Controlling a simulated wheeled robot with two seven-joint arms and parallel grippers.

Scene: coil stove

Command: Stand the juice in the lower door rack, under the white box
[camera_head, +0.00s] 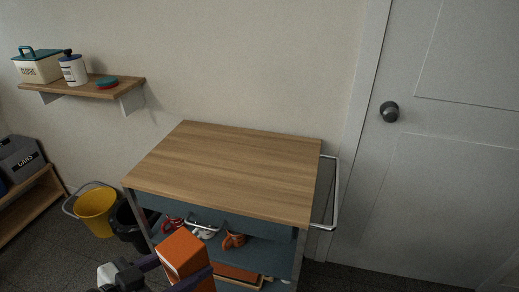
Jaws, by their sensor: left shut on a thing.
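The juice seems to be the orange carton (188,262) at the bottom of the head view, left of the middle. It is tilted in the picture, and its lower end is cut off by the frame edge. My left gripper (174,273) is shut on it, with a dark finger on each side. The carton is in front of the wooden-topped cart. My right gripper is not in view. No door rack shows, and I cannot make out the white box under which it lies.
A cart with a bare wooden top (230,165) holds several things on its lower shelf. A wall shelf (105,92) carries a tin, a bottle and a small round item. A yellow bucket (95,212) and a black bin (130,222) stand left. A grey door (440,160) is right.

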